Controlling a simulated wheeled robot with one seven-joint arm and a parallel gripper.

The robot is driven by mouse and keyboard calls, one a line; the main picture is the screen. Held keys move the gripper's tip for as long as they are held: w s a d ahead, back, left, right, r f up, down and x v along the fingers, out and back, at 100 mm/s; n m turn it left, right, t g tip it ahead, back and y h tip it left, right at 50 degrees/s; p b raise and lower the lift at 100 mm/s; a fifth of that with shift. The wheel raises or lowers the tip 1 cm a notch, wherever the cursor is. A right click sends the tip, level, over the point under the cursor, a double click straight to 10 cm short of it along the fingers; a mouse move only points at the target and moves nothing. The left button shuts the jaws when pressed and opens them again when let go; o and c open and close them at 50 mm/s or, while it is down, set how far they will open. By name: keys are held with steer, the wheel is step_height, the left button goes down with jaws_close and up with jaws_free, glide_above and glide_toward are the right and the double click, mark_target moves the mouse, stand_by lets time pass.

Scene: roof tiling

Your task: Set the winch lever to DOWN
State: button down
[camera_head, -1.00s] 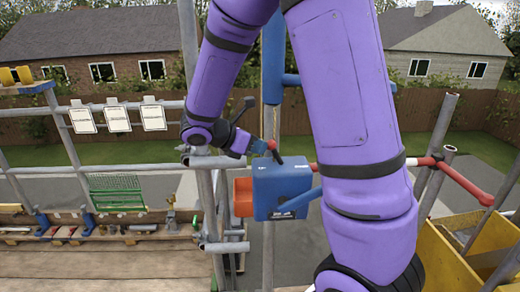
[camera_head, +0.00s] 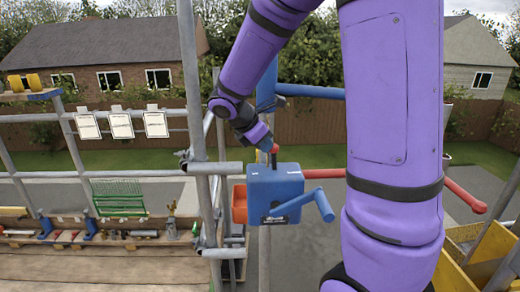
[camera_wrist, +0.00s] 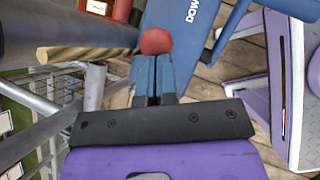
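The winch is a blue box (camera_head: 275,193) on an upright pole, with a blue crank handle (camera_head: 318,205) on its front. Its short dark lever with a red knob (camera_head: 275,149) stands up from the top and looks close to upright. My gripper (camera_head: 267,143) is at the knob, coming from the upper left. In the wrist view, the blue fingers (camera_wrist: 153,78) are together, with the red knob (camera_wrist: 156,41) just beyond their tips, touching or nearly so. Part of a "DOWN" label (camera_wrist: 195,10) shows on the blue casing. The lever's stem is mostly hidden there.
Grey scaffold poles (camera_head: 200,150) stand close left of the winch. An orange box (camera_head: 240,204) sits behind its left side. A red bar (camera_head: 465,195) and yellow bin (camera_head: 465,255) are at right. A plank bench (camera_head: 110,260) with tools is at left.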

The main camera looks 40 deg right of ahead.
steer(key=shift+s+d+r+t+y, duration=0.15)
steer(key=shift+s+d+t+y, duration=0.35)
steer(key=shift+d+y, duration=0.25)
steer(key=shift+w+a, duration=0.1)
steer(key=shift+r, duration=0.15)
steer(key=shift+r, duration=0.65)
steer(key=s+v, duration=0.1)
steer(key=v, duration=1.2)
